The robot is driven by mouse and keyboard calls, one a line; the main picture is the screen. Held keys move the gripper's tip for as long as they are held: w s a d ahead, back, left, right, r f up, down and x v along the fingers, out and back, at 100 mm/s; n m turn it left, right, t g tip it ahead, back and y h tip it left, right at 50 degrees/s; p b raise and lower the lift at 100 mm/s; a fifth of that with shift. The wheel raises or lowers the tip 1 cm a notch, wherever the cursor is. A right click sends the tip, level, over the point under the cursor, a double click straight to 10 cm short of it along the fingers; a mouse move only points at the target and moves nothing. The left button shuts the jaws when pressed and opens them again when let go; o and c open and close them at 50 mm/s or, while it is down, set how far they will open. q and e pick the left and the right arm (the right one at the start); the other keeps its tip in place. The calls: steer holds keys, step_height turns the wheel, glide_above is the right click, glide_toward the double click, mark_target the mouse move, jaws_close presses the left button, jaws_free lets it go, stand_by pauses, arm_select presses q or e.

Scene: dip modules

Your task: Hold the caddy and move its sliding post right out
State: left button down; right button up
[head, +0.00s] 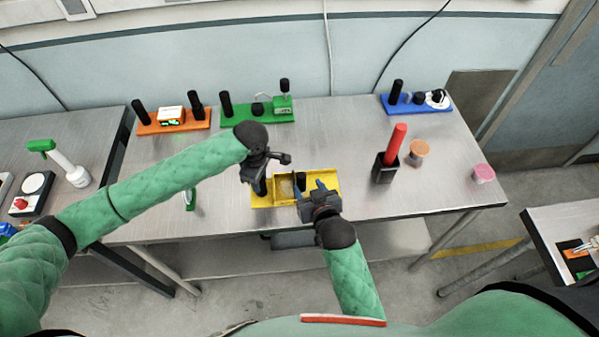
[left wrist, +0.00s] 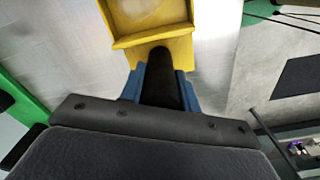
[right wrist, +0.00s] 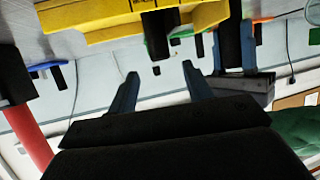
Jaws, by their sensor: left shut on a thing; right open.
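The yellow caddy (head: 333,181) lies near the table's front edge; its tray end also shows in the left wrist view (left wrist: 150,38). My left gripper (head: 259,178) is shut on the black handle (left wrist: 162,80) at the caddy's left end. The black sliding post (head: 300,181) stands near the caddy's middle. In the right wrist view the post (right wrist: 158,38) shows beside the yellow wall, beyond the fingers. My right gripper (right wrist: 158,72) is open, its blue fingers apart with nothing between them, in front of the post. The post's lower part is hidden.
A black holder (head: 384,169) with a red stick (head: 396,143) stands right of the caddy, with an orange-lidded jar (head: 418,151) and a pink-lidded jar (head: 484,173) beyond. Orange (head: 174,128), green (head: 256,115) and blue (head: 416,108) modules line the back. The table's middle is clear.

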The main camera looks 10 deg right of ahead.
mark_target(300, 173)
steer(key=x, duration=0.9)
steer(key=shift+c, duration=0.4)
steer(key=shift+d, duration=0.1)
jaws_close()
